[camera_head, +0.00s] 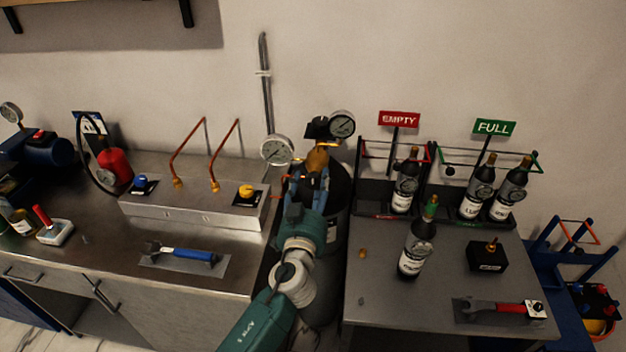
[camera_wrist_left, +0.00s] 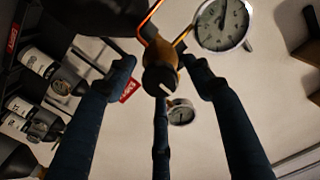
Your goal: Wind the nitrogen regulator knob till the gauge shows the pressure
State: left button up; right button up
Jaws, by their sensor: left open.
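The nitrogen regulator's brass body (camera_head: 318,157) sits on top of a dark cylinder (camera_head: 336,190), between the bench and the right table. In the left wrist view, its dark round knob (camera_wrist_left: 160,78) with a white mark lies between my spread fingers. My left gripper (camera_head: 308,176) is open at the regulator; contact with the knob cannot be told. One white dial gauge (camera_head: 276,150) is left of the regulator and another gauge (camera_head: 342,123) above right. A large gauge (camera_wrist_left: 222,24) and a smaller one (camera_wrist_left: 180,111) show in the wrist view. Their readings are too small to tell. My right gripper is not in view.
The left bench carries a metal manifold box (camera_head: 190,210) with copper tubes and a blue-handled tool (camera_head: 185,253). The right table holds a bottle (camera_head: 416,248), a black box (camera_head: 487,256) and a red-handled wrench (camera_head: 500,308). Racks with EMPTY (camera_head: 399,119) and FULL (camera_head: 494,128) signs stand behind.

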pick_arm(q)
jog(key=shift+w, duration=0.45)
jog(key=shift+c, duration=0.6)
jog(key=c, duration=1.1)
jog(key=shift+o, duration=0.2)
